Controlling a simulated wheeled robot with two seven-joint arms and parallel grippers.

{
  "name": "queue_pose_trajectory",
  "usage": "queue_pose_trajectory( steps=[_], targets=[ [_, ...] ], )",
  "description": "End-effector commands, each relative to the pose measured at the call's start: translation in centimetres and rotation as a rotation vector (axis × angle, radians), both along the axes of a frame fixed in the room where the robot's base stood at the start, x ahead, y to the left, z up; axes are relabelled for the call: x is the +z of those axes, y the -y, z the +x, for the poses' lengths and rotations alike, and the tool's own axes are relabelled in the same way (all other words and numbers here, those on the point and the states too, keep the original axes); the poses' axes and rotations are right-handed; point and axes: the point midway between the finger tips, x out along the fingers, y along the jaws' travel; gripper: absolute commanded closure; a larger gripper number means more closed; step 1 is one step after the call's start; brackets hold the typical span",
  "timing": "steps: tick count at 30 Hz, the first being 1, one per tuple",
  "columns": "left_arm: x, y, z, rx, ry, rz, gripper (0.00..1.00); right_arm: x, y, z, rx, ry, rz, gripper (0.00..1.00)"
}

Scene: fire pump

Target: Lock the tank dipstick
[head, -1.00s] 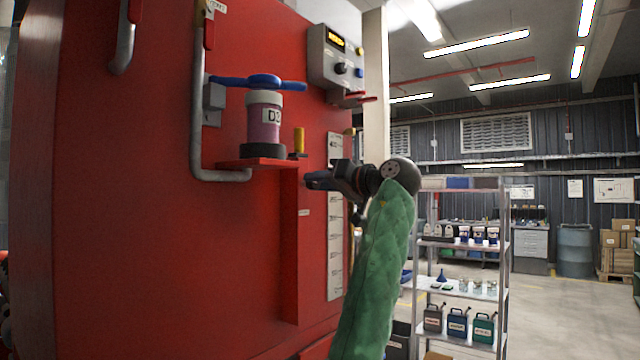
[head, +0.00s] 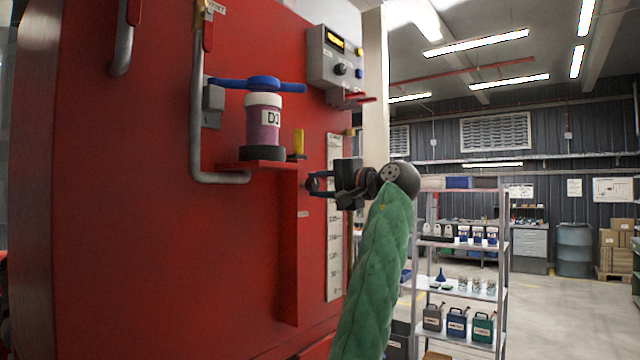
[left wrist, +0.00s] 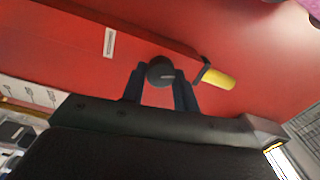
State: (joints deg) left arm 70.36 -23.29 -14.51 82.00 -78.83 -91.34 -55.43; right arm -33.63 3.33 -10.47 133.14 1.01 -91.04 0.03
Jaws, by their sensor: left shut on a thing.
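My left gripper (head: 320,184), at the end of the green-sleeved arm, is at the red tank's (head: 130,200) front, right of the vertical red rib. It also shows in the left wrist view (left wrist: 161,88), with its blue-grey fingers shut on a dark round knob (left wrist: 160,70). The knob looks like the dipstick's head; its shaft is hidden, and I cannot tell whether it is locked. A yellow handle (left wrist: 218,78) on a dark mount is close right of the fingers there, apart from them. In the head view the yellow handle (head: 299,142) stands upright above the gripper.
A pink container marked D3 (head: 263,125) stands on a red ledge (head: 262,165) under a blue handle (head: 262,84). A grey control box (head: 336,58) is above right. A white level scale (head: 334,255) runs down beside my gripper. Shelves (head: 462,241) stand farther right.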

Motion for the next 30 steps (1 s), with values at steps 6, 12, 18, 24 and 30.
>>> queue_pose_trajectory(
  steps=[6,12,18,24,30],
  targets=[
    [0.0,0.0,0.0,-0.001,-0.143,0.105,0.93,-1.6,0.0,0.0,0.0,-0.005,-0.002,0.2],
    [-0.1,0.1,0.0,-0.001,-0.244,0.178,0.93,-3.0,-0.2,0.1,-0.001,-0.008,-0.002,0.2],
    [-0.1,0.1,0.0,-0.001,-0.305,0.223,0.93,-4.0,-0.3,0.2,-0.002,-0.013,-0.002,0.2],
    [-0.2,0.1,0.0,-0.001,-0.331,0.242,0.93,-4.2,-0.4,0.4,-0.003,-0.005,0.001,0.2],
    [-0.2,0.1,0.0,-0.001,-0.337,0.244,0.93,-4.2,-0.4,0.5,-0.002,-0.006,0.0,0.2]
  ],
)
